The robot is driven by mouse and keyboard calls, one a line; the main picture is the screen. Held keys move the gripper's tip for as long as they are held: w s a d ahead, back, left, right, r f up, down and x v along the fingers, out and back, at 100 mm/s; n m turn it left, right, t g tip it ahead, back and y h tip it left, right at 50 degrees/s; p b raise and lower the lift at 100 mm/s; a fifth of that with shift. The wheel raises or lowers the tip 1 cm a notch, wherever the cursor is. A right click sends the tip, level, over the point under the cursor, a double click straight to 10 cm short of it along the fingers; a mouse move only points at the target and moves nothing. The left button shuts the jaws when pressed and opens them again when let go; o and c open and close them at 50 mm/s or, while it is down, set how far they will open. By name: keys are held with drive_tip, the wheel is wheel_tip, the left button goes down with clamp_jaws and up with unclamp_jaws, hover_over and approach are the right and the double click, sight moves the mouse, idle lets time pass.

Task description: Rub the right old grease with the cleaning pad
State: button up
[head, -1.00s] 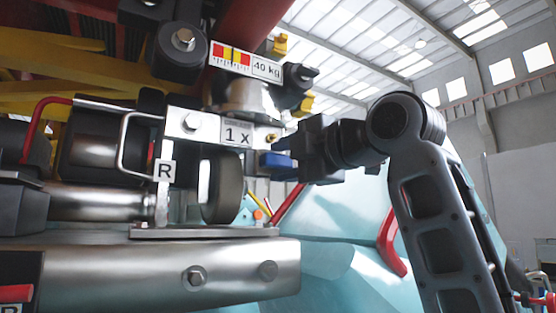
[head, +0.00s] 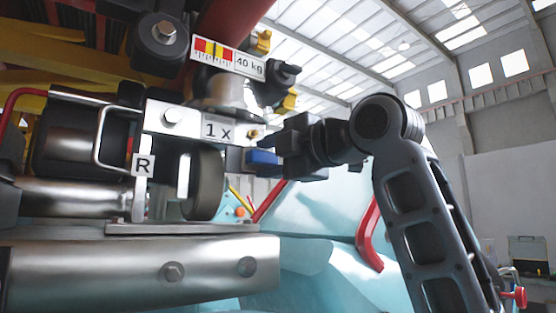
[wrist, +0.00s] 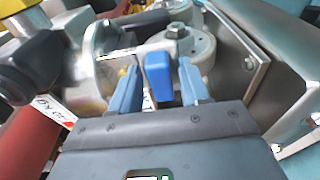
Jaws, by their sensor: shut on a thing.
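The cleaning pad, a deep blue block (wrist: 158,76), sits between the two lighter blue fingers of my gripper (wrist: 158,66) in the wrist view. My gripper is shut on it. I cannot tell whether the pad touches metal. I cannot clearly make out the old grease in either view.
A wheel (head: 205,185) and a thick steel rail (head: 130,275) lie left of and below my gripper. A red bar (head: 369,235) stands at lower right. In the wrist view a metal plate (wrist: 228,45) is close on the right. Open air lies right of my arm.

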drive_tip(key=shift+s+a, duration=0.65)
drive_tip(key=shift+a, duration=0.35)
drive_tip(key=shift+s+a, duration=0.65)
drive_tip(key=shift+a, duration=0.3)
drive_tip(key=b+v, duration=0.1)
drive_tip(key=v, duration=0.5)
drive_tip(key=shift+s+a, duration=0.2)
drive_tip(key=v, duration=0.3)
drive_tip(key=shift+s+a, duration=0.1)
drive_tip(key=shift+a, duration=0.05)
